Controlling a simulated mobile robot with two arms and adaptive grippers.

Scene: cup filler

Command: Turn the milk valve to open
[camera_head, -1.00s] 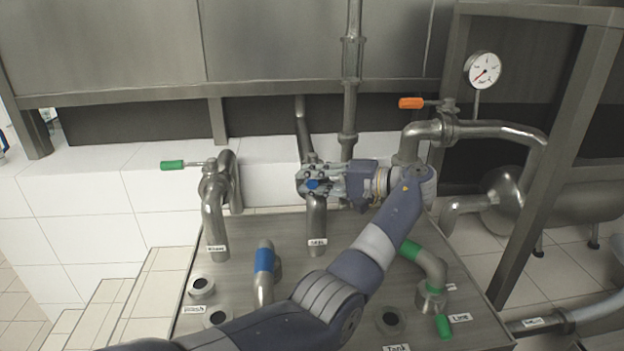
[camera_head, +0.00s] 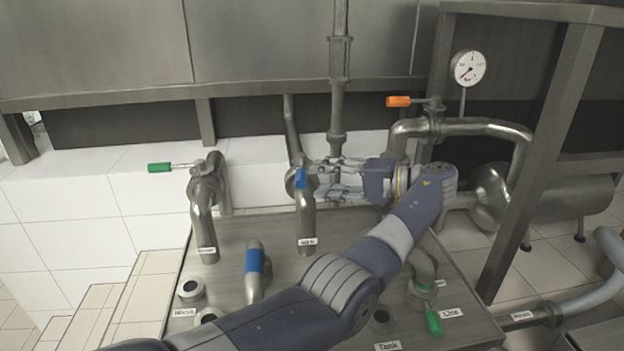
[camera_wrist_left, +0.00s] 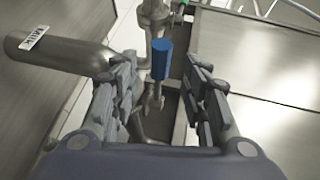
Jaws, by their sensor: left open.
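The milk valve is on the bent steel pipe (camera_head: 306,222) labelled Milk, near the middle of the head view. Its blue handle (camera_head: 300,177) stands upright in the picture at the valve. My left gripper (camera_head: 322,178) comes in from the right with its fingers spread, one above the other, and the handle at their tips. In the left wrist view, the blue handle (camera_wrist_left: 161,58) lies in line with the gap between the open fingers, with no clear contact. The milk pipe (camera_wrist_left: 62,52) shows at upper left there. My right gripper is out of view.
A green-handled valve (camera_head: 172,167) is to the left, and an orange-handled valve (camera_head: 400,101) is on the pipe to the right, near a gauge (camera_head: 468,68). A blue-banded pipe (camera_head: 253,262) stands on the steel table in front. Vertical pipes rise behind the milk valve.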

